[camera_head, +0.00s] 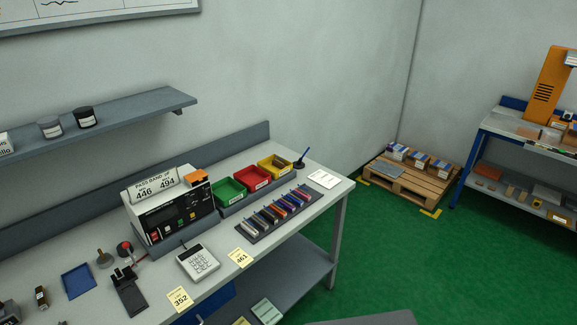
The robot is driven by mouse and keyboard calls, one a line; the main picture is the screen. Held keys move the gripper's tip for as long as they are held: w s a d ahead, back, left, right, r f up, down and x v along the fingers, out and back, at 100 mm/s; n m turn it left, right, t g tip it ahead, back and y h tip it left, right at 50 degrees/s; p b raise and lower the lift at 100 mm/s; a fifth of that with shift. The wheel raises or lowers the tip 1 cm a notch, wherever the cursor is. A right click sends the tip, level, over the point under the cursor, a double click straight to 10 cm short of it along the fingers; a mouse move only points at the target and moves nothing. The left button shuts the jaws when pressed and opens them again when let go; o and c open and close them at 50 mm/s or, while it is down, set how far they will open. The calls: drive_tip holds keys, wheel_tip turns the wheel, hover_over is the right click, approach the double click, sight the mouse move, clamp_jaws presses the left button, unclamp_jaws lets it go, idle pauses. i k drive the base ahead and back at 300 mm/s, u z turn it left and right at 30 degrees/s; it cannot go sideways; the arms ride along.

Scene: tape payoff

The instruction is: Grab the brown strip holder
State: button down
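A brownish strip holder (275,210) seems to lie near the middle of the row, but the strips are too small to be certain which one is brown. My gripper is not in this view.
Green, red (231,173) and yellow bins stand behind the rack. A boxy tester (172,211) and a keypad device (199,262) stand to its left. A pallet (408,180) with boxes and another bench (520,130) are at the right. Green floor (400,250) between is clear.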

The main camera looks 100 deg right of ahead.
sight(276, 162)
drive_tip(key=u, duration=1.25)
drive_tip(key=k, duration=2.3)
drive_tip(key=z, duration=0.2)
